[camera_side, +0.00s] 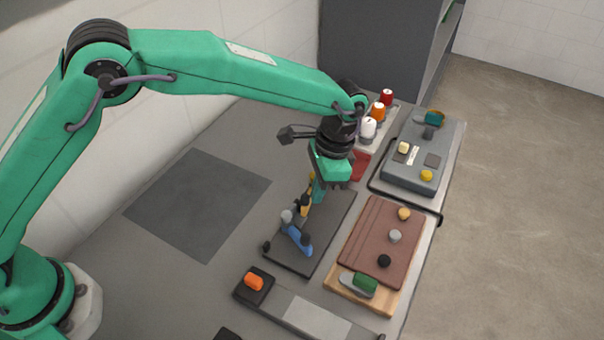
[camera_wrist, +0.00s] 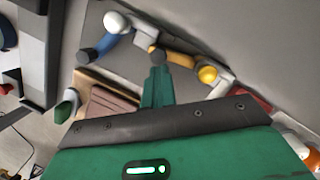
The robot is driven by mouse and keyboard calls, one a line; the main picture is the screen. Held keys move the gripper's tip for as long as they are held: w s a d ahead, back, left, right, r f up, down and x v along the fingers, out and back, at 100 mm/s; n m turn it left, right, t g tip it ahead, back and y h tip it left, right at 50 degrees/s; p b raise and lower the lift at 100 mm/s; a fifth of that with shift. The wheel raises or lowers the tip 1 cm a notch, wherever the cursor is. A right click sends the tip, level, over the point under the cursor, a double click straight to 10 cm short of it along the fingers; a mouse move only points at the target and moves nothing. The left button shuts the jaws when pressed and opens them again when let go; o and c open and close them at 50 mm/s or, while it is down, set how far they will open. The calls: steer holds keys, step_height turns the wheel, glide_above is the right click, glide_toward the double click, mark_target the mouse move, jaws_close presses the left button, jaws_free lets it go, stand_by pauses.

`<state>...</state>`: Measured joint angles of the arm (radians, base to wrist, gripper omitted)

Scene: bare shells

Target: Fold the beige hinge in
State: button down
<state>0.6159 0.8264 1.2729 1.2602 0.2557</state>
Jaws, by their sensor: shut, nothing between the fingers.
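A dark board (camera_side: 326,226) on the table carries a row of small hinged bars with round knobs. In the wrist view a pale beige bar (camera_wrist: 222,87), which looks like the beige hinge, adjoins a yellow knob (camera_wrist: 208,75). In the side view my gripper hides most of this end; the yellow knob (camera_side: 311,176) shows beside it. A mustard bar (camera_wrist: 181,59) with a dark knob and a blue bar (camera_wrist: 96,52) with a whitish knob stand along the row. My gripper (camera_wrist: 157,72) points down, shut and empty, near the dark knob and left of the beige bar in the wrist view.
A brown board (camera_side: 375,235) with several knobs lies right of the dark board. A grey box (camera_side: 425,160) stands behind it. Red, orange and white capped pieces are at the back. A dark flat patch (camera_side: 198,200) on the left is empty.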

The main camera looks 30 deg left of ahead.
mark_target(336, 209)
steer(key=shift+s+a, duration=0.1)
steer(key=shift+a, duration=0.1)
steer(key=shift+w+d, duration=0.65)
steer(key=shift+d, duration=0.25)
steer(key=shift+w+d, duration=0.65)
steer(key=shift+d, duration=0.25)
steer(key=v, duration=1)
steer(key=shift+s+d, duration=0.2)
steer(key=shift+d, duration=0.15)
steer(key=s+a+r+n+t+h, duration=0.1)
steer(key=s+a+r+n+t, duration=0.15)
steer(key=a+r, duration=0.7)
steer(key=s+a+r+n+t+h, duration=0.1)
steer(key=s+a+r+n, duration=0.4)
steer(key=a, duration=0.8)
steer(key=s+a+f+n+t, duration=0.1)
steer(key=s+a+f+t, duration=0.1)
steer(key=s+a, duration=0.4)
steer(key=s+a+f+n+t, duration=0.1)
steer(key=s+a+f+t, duration=0.1)
steer(key=s+a, duration=0.5)
steer(key=s+f, duration=0.1)
steer(key=s, duration=0.3)
steer(key=shift+s+a+y, duration=0.25)
steer(key=shift+s+y, duration=0.05)
